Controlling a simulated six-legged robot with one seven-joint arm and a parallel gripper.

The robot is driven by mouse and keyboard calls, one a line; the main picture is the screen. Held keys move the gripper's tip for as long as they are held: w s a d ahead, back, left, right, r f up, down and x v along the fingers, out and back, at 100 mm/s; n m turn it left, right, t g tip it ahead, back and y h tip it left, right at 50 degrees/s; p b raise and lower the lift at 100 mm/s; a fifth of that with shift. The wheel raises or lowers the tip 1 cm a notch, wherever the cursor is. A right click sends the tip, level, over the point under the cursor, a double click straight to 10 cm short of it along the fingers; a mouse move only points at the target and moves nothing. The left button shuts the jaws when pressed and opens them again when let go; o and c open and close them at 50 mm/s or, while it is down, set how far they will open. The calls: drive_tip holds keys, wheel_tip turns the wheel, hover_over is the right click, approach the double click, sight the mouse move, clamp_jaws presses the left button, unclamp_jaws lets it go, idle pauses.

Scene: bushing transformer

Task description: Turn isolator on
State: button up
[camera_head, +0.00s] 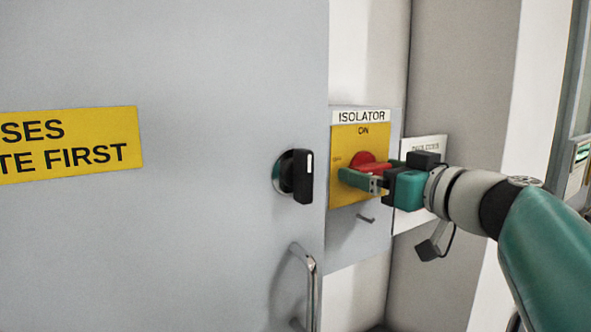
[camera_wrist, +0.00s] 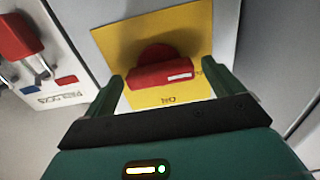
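The isolator is a yellow plate (camera_head: 345,137) headed "ISOLATOR", with "ON" at its top and a small unclear label at its left. Its red rotary handle (camera_head: 377,168) lies roughly sideways. In the wrist view, where "ON" reads upside down, the red handle (camera_wrist: 160,75) lies nearly level, with a white mark at its right end. My gripper (camera_head: 370,172) is at the plate, partly covering the handle. In the wrist view my gripper (camera_wrist: 163,76) is open, with one finger near each end of the handle. Gaps show at both sides; I cannot tell whether either finger touches.
A grey door (camera_head: 230,90) with a black rotary switch (camera_head: 303,176) and a metal pull handle (camera_head: 312,275) stands left of the isolator. A small bolt (camera_head: 366,219) sticks out below the plate.

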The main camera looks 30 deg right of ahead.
drive_tip(key=c, duration=0.9)
drive_tip(key=shift+m, duration=0.5)
drive_tip(key=m, duration=0.3)
drive_tip(key=shift+m, duration=0.3)
drive_tip(key=m, duration=0.4)
drive_tip(key=shift+m, duration=0.3)
drive_tip(key=m, duration=0.8)
drive_tip(key=shift+d+m, duration=0.1)
drive_tip(key=shift+m, duration=0.2)
drive_tip(key=shift+f, duration=0.1)
